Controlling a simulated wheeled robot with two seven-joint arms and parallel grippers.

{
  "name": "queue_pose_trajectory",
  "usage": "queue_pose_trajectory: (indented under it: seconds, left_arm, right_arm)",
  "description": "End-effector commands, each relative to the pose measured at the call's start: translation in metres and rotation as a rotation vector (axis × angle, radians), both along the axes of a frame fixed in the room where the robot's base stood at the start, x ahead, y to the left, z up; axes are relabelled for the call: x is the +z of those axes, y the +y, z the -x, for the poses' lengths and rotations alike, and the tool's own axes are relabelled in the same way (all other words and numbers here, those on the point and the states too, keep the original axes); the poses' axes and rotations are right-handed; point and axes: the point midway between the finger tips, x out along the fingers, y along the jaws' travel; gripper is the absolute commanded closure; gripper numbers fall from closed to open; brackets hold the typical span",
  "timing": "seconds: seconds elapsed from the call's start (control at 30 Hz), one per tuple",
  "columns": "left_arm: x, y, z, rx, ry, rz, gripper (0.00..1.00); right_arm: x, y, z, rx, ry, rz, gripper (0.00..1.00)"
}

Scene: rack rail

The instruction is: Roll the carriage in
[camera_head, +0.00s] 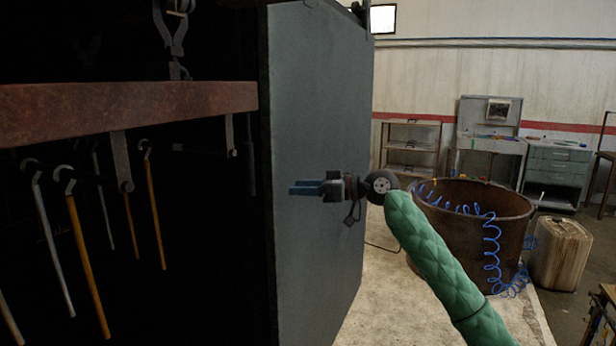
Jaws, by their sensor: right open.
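A rusty red-brown beam (125,112) runs across the left side of the view, inside a dark cabinet-like space. Hooks hang below it, carrying long grey and orange rods (84,262). A metal shackle-like hanger (174,35) stands above the beam; whether it or the beam is the carriage, I cannot tell. My right gripper (293,188) has blue fingers pointing left, in front of a large grey panel (318,90). My left gripper is not in view.
The grey panel's vertical edge borders the dark space. A rusty drum (475,230) with a blue coiled hose (492,250) stands behind my right arm, next to a dirty canister (560,253). A shelf (410,150) and drawer cabinet (555,172) line the back wall.

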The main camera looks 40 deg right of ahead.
Motion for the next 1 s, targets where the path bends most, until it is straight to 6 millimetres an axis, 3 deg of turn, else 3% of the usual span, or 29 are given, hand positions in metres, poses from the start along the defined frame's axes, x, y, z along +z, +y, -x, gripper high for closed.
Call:
queue_pose_trajectory:
  seconds: [0.1,0.27,0.47,0.77,0.8,1.0]
  left_arm:
    - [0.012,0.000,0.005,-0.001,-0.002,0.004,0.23]
    - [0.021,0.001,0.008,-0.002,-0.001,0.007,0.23]
    - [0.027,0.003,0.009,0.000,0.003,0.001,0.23]
    - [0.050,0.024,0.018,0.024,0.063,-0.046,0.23]
    - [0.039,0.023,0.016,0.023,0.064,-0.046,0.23]
    - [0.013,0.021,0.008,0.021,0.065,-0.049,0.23]
  right_arm:
    - [0.037,0.011,0.021,0.047,-0.055,0.016,0.45]
    - [0.060,0.019,0.035,0.081,-0.088,0.024,0.45]
    - [0.065,0.022,0.035,0.085,-0.092,0.025,0.45]
    - [0.067,0.039,0.015,0.084,-0.090,0.025,0.45]
    - [0.064,0.039,0.014,0.083,-0.091,0.024,0.45]
    - [0.064,0.044,0.009,0.084,-0.090,0.024,0.45]
